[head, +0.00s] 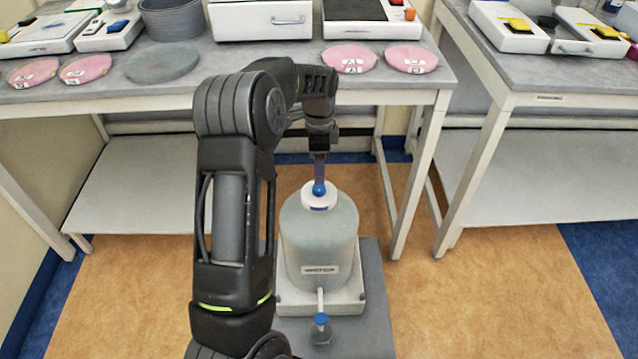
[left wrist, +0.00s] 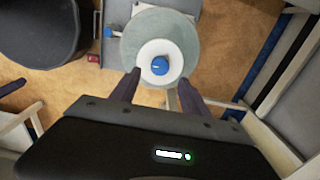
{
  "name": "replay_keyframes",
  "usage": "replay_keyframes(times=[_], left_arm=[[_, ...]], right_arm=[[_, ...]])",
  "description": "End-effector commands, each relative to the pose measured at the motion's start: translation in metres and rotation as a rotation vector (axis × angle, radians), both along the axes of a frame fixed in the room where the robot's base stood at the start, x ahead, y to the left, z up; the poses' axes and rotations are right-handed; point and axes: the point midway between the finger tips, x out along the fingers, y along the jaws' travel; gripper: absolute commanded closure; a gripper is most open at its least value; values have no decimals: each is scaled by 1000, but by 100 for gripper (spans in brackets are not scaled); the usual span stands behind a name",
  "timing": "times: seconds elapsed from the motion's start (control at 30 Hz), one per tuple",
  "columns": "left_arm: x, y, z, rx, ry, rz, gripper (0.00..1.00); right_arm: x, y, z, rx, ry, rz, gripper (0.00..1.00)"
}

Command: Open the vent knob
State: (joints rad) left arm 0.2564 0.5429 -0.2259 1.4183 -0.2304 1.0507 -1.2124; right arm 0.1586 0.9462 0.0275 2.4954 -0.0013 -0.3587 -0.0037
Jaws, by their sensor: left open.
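The vent knob (head: 319,189) is a small blue ball on the white cap (head: 320,201) of a large translucent tank (head: 318,240). In the left wrist view the knob (left wrist: 160,66) shows near the middle of the round white cap. My left gripper (head: 319,168) points down just above the knob. In the left wrist view its two dark fingers are apart, with the knob seen between and slightly beyond the tips. Nothing is in its jaws, and I cannot tell whether a finger touches the knob. My right gripper is not in view.
The tank stands on a white base on a grey platform (head: 375,310), with a blue-topped spigot (head: 321,321) in front. Behind is a grey bench (head: 120,95) with pink discs (head: 350,57) and equipment. A second bench (head: 560,75) stands right. Floor right of the tank is clear.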

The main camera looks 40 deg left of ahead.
Motion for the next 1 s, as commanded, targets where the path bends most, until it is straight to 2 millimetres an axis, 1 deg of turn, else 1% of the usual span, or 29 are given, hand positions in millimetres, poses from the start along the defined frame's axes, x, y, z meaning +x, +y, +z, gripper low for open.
replay_keyframes(times=[0.3, 0.43, 0.57, 0.77, 0.87, 1.0], left_arm=[[-1, 0, -49, 0, 4, 0, 46], [-1, 0, -63, -1, 2, 0, 46], [0, 0, -67, 1, -1, 1, 46], [0, 0, -68, 1, -1, 1, 46], [0, 0, -67, 1, -1, 1, 53], [0, 0, -67, 1, -1, 1, 64]], right_arm=[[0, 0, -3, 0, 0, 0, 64], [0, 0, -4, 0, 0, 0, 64], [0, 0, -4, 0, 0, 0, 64], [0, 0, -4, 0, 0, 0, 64], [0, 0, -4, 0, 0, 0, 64], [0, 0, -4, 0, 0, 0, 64]])
